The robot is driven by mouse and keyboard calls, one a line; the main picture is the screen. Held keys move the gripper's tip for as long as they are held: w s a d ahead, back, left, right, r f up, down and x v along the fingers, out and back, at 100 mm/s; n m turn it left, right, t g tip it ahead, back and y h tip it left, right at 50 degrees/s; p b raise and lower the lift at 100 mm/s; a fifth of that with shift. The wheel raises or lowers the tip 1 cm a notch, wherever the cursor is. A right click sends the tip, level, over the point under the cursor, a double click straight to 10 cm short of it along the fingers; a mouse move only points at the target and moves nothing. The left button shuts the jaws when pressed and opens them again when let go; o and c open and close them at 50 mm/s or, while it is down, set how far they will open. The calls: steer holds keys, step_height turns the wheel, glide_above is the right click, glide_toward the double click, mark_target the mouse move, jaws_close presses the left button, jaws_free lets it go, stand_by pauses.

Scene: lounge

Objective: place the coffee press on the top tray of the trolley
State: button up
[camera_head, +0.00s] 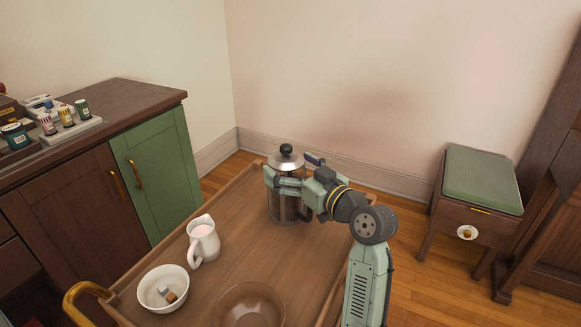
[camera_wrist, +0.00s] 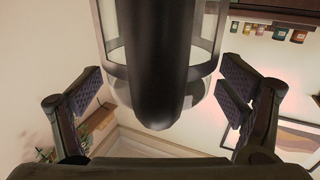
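The coffee press (camera_head: 286,208), a glass body with a metal lid and black knob, is upright at the far end of the trolley's wooden top tray (camera_head: 237,262). Its base appears to rest on the tray, though contact is hard to tell. My gripper (camera_head: 284,187) is around its upper body, coming from the right. In the wrist view the press's black handle (camera_wrist: 157,60) fills the middle. The finger pads of my gripper (camera_wrist: 160,92) stand wide on either side of the press, with a gap visible at the left pad. The fingers look open.
On the tray are a white milk jug (camera_head: 204,242), a white bowl (camera_head: 150,296) holding small cubes, and a clear brown bowl (camera_head: 249,305). A cabinet (camera_head: 130,95) with jars is at left. A green-cushioned stool (camera_head: 481,185) is at right. Tray space between jug and press is clear.

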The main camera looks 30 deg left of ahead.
steer(key=shift+o, duration=0.5)
steer(key=shift+s+d, duration=0.1)
steer(key=shift+d, duration=0.25)
steer(key=b+v, duration=0.2)
steer(key=v, duration=0.9)
steer(key=shift+s+d, duration=0.1)
steer(key=shift+s, duration=0.1)
